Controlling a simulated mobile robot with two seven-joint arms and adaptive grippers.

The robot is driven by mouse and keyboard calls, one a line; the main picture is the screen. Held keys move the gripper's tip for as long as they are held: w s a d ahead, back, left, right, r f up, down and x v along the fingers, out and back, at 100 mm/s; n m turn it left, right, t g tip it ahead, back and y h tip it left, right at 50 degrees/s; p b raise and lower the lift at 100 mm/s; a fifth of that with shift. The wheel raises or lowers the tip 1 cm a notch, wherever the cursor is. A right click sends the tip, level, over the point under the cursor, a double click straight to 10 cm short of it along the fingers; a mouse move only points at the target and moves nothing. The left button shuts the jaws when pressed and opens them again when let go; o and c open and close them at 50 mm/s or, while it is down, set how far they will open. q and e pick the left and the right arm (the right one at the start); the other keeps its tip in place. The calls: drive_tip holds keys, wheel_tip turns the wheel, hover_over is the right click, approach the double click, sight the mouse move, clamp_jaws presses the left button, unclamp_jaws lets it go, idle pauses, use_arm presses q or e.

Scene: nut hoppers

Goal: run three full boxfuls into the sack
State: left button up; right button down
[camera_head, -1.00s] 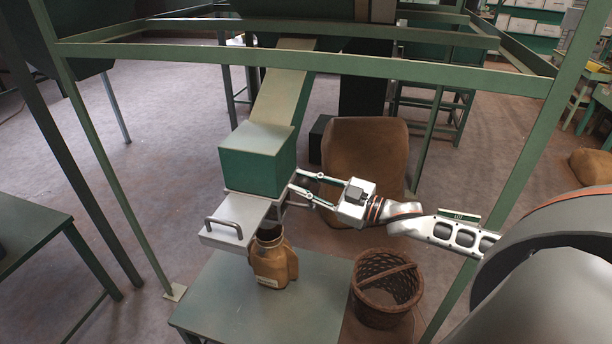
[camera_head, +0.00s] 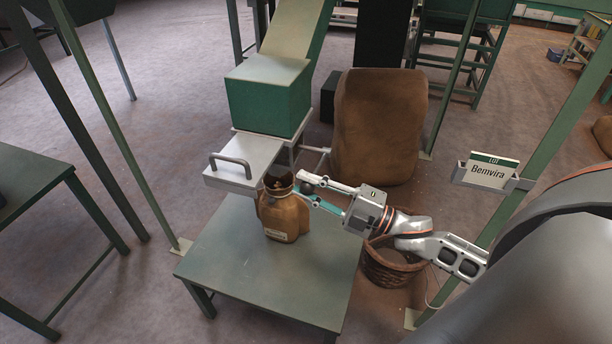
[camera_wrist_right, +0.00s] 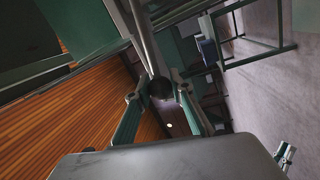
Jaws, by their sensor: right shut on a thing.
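A green box (camera_head: 268,104) sits at the foot of a sloping chute. A pale slide plate (camera_head: 244,160) with a grey handle (camera_head: 231,164) sticks out below it. The open brown sack (camera_head: 285,218) stands upright on a green table, its mouth under the plate. My right gripper (camera_head: 302,184) is beside the sack's neck, below the box. In the wrist view its fingers (camera_wrist_right: 161,92) are shut on a dark round knob (camera_wrist_right: 160,87) at the end of a metal rod (camera_wrist_right: 144,45). The box's contents and the sack's inside are hidden. My left gripper is out of view.
The green table (camera_head: 235,250) has bare room left and in front of the sack. A wicker basket (camera_head: 390,268) stands partly behind my right arm. A large brown sack (camera_head: 378,125) stands behind. Frame posts (camera_head: 120,140) and a card reading Bemvira (camera_head: 492,171) flank the place.

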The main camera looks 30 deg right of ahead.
drive_tip(key=shift+n, duration=0.8)
drive_tip(key=shift+s+f+b, duration=0.1)
drive_tip(key=shift+f+b, duration=1.1)
drive_tip(key=shift+f, duration=1)
drive_tip(key=c, duration=1.8)
unclamp_jaws()
drive_tip(key=shift+o, duration=0.2)
drive_tip(key=v, duration=1.2)
